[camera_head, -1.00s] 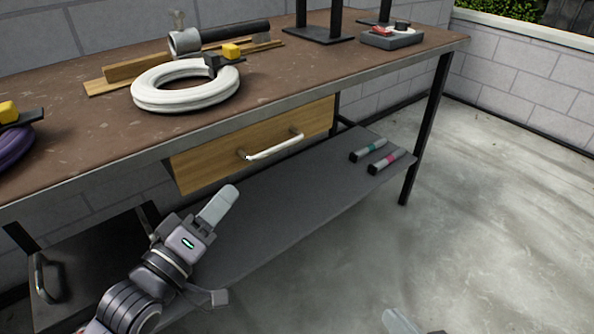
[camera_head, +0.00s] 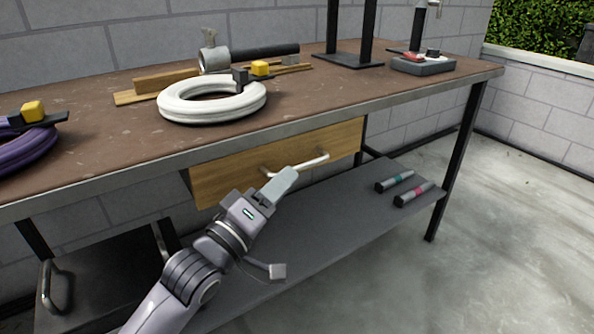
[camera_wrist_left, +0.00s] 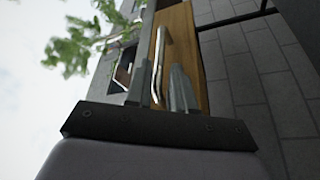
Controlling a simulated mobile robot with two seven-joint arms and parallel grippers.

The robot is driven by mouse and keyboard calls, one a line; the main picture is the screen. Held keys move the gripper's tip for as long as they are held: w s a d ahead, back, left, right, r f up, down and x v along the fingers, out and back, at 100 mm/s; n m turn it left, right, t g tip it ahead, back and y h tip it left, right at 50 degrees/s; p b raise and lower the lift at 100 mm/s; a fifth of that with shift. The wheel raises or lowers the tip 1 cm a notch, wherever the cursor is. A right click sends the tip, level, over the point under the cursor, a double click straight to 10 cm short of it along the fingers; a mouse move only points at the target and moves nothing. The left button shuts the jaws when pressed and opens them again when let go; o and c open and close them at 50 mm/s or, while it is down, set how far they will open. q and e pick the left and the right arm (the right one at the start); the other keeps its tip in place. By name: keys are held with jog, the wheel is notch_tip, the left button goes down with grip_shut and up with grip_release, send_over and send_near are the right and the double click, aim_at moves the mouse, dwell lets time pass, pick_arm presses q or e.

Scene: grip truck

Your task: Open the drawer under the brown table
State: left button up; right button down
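The brown table (camera_head: 125,138) has a light wooden drawer (camera_head: 222,178) under its top, its front appearing closed. A silver bar handle (camera_head: 312,162) is on the drawer front. My left gripper (camera_head: 278,229) is open and empty in front of the drawer. Its upper finger overlaps the left part of the handle in the head view, and its other finger is lower down. In the left wrist view, the handle (camera_wrist_left: 158,62) appears between the two fingers, with the wooden front (camera_wrist_left: 184,35) behind; contact cannot be told. My right gripper is not in view.
A white coil (camera_head: 172,106), a purple coil (camera_head: 25,153), a pipe tool (camera_head: 215,60) and a grey box (camera_head: 422,66) are on the tabletop. A lower shelf (camera_head: 330,215) holds two markers (camera_head: 412,194). Concrete floor (camera_head: 500,240) is clear at right.

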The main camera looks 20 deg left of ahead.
aim_at(297, 166)
pick_arm(q)
jog(key=shift+b+x, duration=0.4)
jog(key=shift+x, duration=2)
grip_shut()
